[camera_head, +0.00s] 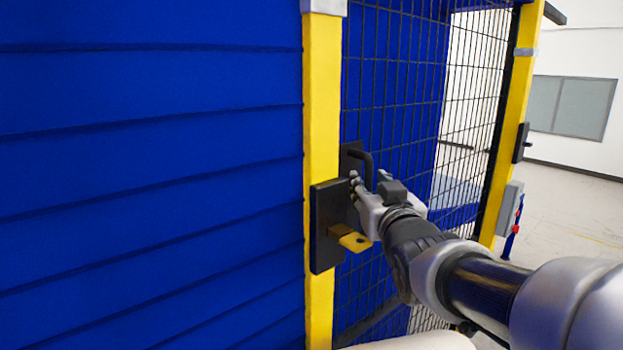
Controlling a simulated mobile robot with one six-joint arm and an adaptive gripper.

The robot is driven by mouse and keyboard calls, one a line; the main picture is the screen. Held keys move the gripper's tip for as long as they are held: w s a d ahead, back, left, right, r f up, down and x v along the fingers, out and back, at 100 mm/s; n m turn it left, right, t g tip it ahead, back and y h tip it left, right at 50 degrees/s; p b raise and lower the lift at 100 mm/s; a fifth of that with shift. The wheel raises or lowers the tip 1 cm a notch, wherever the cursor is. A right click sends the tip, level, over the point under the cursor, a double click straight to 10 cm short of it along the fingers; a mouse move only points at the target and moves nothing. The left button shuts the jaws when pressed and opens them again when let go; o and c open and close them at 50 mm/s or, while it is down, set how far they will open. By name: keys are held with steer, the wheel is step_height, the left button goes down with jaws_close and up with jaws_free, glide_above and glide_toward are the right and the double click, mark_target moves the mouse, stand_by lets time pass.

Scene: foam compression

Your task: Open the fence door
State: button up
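The fence door (388,78) is a black wire mesh panel to the right of a yellow post (322,120). It appears shut against that post. A black lock plate (324,222) with a yellow tab (354,242) sits at the post. A black bar handle (366,160) stands out from the door just above and behind my gripper. My gripper (369,184) reaches in from the right, with its fingers beside the lower part of the handle. The fingers are small and partly overlapped, so I cannot tell whether they touch or hold the handle.
A blue slatted wall (150,170) fills the left side. A second yellow post (508,120) with a grey box (508,205) stands at the right. Open pale floor (570,215) lies beyond it, with a grey wall panel (572,106) at the back.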

steer(key=shift+w, duration=1)
steer(key=shift+a, duration=0.1)
steer(key=shift+c, duration=0.5)
jaws_close()
